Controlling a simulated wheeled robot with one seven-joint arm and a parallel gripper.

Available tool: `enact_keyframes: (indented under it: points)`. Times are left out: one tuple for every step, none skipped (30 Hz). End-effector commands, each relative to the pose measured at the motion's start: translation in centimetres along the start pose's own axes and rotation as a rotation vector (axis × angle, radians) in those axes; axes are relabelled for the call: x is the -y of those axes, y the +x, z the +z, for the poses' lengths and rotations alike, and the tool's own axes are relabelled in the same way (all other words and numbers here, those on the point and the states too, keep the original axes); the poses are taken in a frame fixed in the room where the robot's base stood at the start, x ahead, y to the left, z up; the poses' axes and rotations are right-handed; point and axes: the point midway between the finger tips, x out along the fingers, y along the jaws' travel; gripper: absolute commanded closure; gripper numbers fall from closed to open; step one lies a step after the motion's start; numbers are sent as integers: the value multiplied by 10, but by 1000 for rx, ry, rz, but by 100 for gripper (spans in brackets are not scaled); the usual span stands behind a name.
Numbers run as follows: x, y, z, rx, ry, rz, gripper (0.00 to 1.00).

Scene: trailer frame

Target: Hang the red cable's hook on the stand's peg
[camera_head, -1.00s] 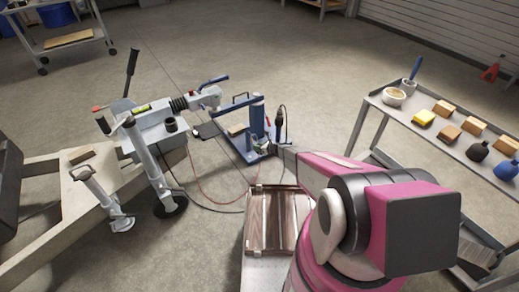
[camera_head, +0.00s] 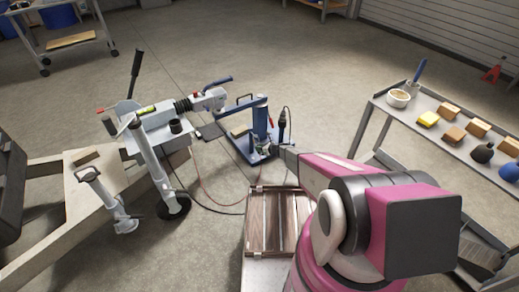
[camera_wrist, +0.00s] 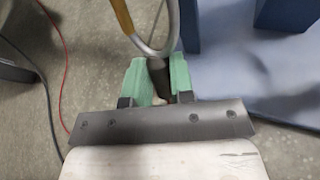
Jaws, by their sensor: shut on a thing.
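My gripper (camera_wrist: 158,82) has green fingers shut on a dark stem below a curved metal hook (camera_wrist: 172,25). The hook has a yellowish length at its upper left. A red cable (camera_wrist: 63,95) runs down the left of the wrist view; its join to the held hook is not visible. The blue stand (camera_head: 259,120) has an upright post and a flat base. Its blue surface (camera_wrist: 270,60) fills the right of the wrist view, close to the gripper. In the head view my gripper (camera_head: 265,149) is small beside the post. I cannot make out the peg.
A grey trailer coupling (camera_head: 150,125) with a jack stands on the left. A cart (camera_head: 375,125) with blocks and bottles is at right. A wooden-topped box (camera_head: 262,225) stands in front. Cables cross the floor between trailer and stand.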

Motion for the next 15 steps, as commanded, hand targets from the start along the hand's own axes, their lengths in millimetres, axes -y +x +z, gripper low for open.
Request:
enact_keyframes:
  points:
    - [0,0,0,0,0,0,100]
    - [0,0,0,0,0,0,100]
    - [0,0,0,0,0,0,100]
    - [0,0,0,0,0,0,100]
    - [0,0,0,0,0,0,100]
    - [0,0,0,0,0,0,100]
    - [0,0,0,0,0,0,100]
    - [0,0,0,0,0,0,100]
    - [0,0,0,0,0,0,71]
    - [0,0,0,0,0,0,61]
    - [0,0,0,0,0,0,52]
    - [0,0,0,0,0,0,48]
    - [0,0,0,0,0,0,48]
    - [0,0,0,0,0,0,48]
    - [0,0,0,0,0,0,48]
